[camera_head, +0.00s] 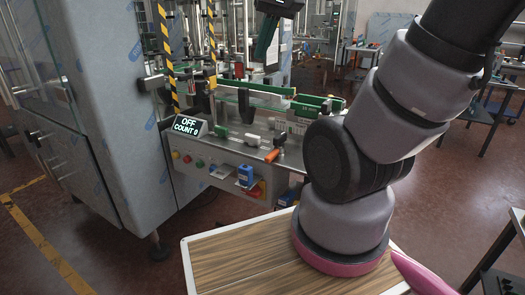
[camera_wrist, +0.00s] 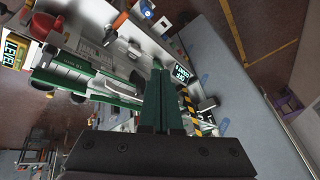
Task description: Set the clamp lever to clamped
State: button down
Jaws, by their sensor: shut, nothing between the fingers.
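An orange-handled lever (camera_head: 272,155), which looks like the clamp lever, sits near the front edge of the machine's conveyor deck, at the right in the head view. Its orange grip is tilted; I cannot tell which setting it is in. An orange handle (camera_wrist: 118,22), seemingly the same one, shows at the upper left in the wrist view. My gripper (camera_head: 260,55) hangs above and behind the deck, well apart from the lever. Its green fingers (camera_wrist: 158,68) are together and empty in the wrist view.
A display (camera_head: 187,126) reads OFF, COUNT 0. Several buttons (camera_head: 187,159) and a blue box (camera_head: 245,176) are on the front panel. Green guide rails (camera_head: 255,87) run along the deck. Striped posts (camera_head: 166,62) and a grey cabinet (camera_head: 110,110) stand left.

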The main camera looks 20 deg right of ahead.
jog(key=w+f+n+g+h, duration=0.2)
jog(key=w+f+n+g, duration=0.2)
jog(key=w+f, duration=0.5)
jog(key=w+f+n+g+h, duration=0.2)
jog(key=w+f+n+g, duration=0.2)
jog(key=w+f, duration=0.5)
notch_tip(320, 180, down, 7)
jog(key=shift+w+f+n, duration=0.1)
jog(key=shift+w+n, duration=0.15)
jog(key=shift+n, duration=0.55)
jog(key=shift+a, duration=0.1)
send_near(261, 159)
jog(key=f, duration=0.5)
jog(key=shift+w+a+f, duration=0.15)
jog(key=shift+w+f, duration=0.1)
jog(key=shift+s+d, duration=1)
jog(key=shift+s, duration=0.25)
jog(key=shift+s+d, duration=0.25)
jog(key=shift+s, duration=0.05)
